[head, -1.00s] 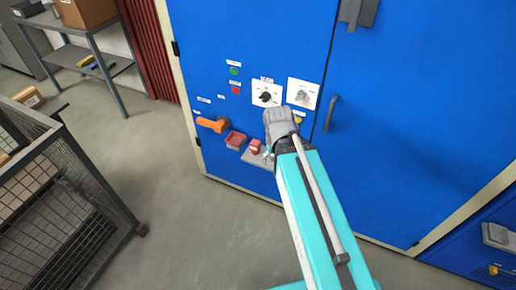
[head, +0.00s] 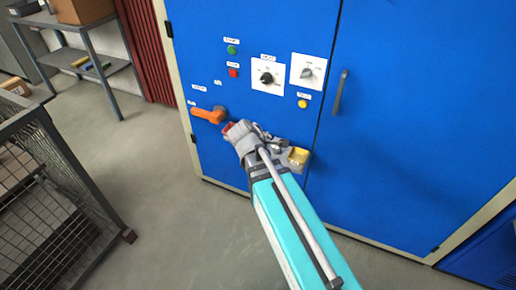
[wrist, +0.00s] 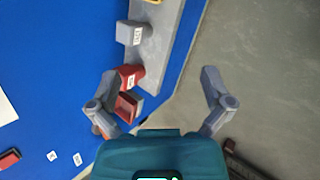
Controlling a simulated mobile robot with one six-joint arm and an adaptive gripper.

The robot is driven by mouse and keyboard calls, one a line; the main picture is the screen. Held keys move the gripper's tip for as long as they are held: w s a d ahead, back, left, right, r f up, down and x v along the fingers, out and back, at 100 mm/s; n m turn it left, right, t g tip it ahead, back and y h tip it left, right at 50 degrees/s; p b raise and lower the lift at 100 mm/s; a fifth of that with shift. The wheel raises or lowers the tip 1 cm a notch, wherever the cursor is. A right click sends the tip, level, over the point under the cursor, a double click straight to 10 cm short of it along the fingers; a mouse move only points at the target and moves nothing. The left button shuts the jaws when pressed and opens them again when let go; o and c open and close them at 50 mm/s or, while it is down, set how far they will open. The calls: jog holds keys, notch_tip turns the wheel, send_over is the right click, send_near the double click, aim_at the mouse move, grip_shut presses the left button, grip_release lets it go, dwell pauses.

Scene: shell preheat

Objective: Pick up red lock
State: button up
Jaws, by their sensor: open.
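The red lock (wrist: 131,75) is a small red block with a white label on a narrow grey shelf (wrist: 160,45) on the blue cabinet. In the wrist view it stands between my open fingers, nearer the left one. My gripper (wrist: 160,84) is empty, and I cannot tell its exact distance from the lock. A red open tray (wrist: 127,107) is beside the lock. In the head view my gripper (head: 252,137) is in front of the shelf and hides the lock; a red piece (head: 228,127), likely the tray, shows at its left.
A grey labelled block (wrist: 130,32) and a yellow block (head: 298,156) share the shelf. An orange handle (head: 208,115) sticks out left of my gripper. Dials and buttons are above on the cabinet (head: 395,130). A mesh cage (head: 50,190) stands left; the floor between is clear.

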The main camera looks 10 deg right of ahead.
jog(key=w+a+f+n+t+h+b, duration=0.2)
jog(key=w+a+f+n+t+b, duration=0.5)
jog(key=n+b, duration=0.8)
jog(key=shift+w+a+f+b, duration=0.3)
jog(key=shift+w+a+f, duration=0.2)
jog(key=shift+w, duration=0.4)
jog(key=b+x, duration=0.2)
jog(key=x, duration=0.5)
jog(key=shift+d, duration=0.1)
jog(key=shift+x, duration=0.8)
jog(key=shift+r, duration=0.1)
jog(key=shift+b+x, duration=0.85)
jog(key=shift+x, duration=1.75)
jog(key=shift+r, duration=0.2)
